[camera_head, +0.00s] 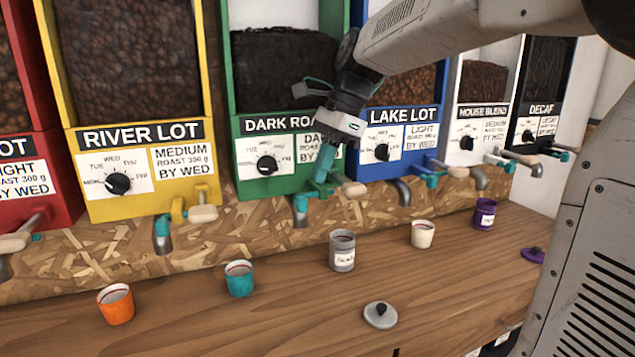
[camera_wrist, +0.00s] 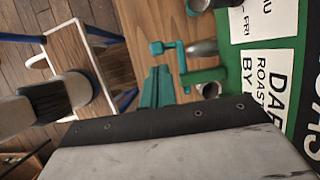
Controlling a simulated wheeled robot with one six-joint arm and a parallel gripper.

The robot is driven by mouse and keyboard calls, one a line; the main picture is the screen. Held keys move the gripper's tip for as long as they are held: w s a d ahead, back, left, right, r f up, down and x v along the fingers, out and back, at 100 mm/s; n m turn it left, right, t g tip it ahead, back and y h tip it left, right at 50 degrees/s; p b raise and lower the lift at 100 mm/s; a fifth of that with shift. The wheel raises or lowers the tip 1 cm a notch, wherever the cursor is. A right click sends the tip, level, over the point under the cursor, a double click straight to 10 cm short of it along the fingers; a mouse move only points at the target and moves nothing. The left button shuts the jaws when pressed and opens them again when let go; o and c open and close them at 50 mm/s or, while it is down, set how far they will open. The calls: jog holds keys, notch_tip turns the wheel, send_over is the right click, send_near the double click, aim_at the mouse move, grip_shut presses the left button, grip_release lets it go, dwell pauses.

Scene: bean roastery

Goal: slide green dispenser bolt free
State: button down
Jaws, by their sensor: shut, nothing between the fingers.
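The green dispenser (camera_head: 228,130) is the DARK ROAST one, in the middle of the row. Its bolt has a green bracket (camera_head: 320,190) and a tan knob (camera_head: 354,189), low on its front beside the metal spout (camera_head: 300,215). My gripper (camera_head: 321,176) is shut and empty, its teal fingers pointing down just above the bracket. I cannot tell if they touch it. In the wrist view, the shut fingers (camera_wrist: 157,88) are beside green bolt or bracket parts (camera_wrist: 180,57); the dispenser's green front (camera_wrist: 297,75) is to the right.
The yellow RIVER LOT dispenser (camera_head: 143,206) stands to the left and the blue LAKE LOT dispenser (camera_head: 375,171) to the right, with similar knobs. Below, a wooden counter (camera_head: 200,335) holds several cups, including a teal one (camera_head: 239,282), and a grey lid (camera_head: 380,315).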

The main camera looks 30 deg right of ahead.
jog(key=v, duration=0.6)
jog(key=shift+d+r, duration=0.25)
jog(key=shift+s, duration=0.1)
jog(key=s+a+f+n+h, duration=0.1)
jog(key=s+f+n+h, duration=0.1)
jog(key=s+f+n, duration=0.7)
jog(key=s+a+f+n+t+h, duration=0.1)
jog(key=s+f+n+h, duration=0.1)
jog(key=s+f+n, duration=0.7)
jog(key=s, duration=0.6)
jog(key=shift+a+n, duration=0.3)
jog(key=shift+n, duration=0.1)
jog(key=shift+s+f, duration=0.1)
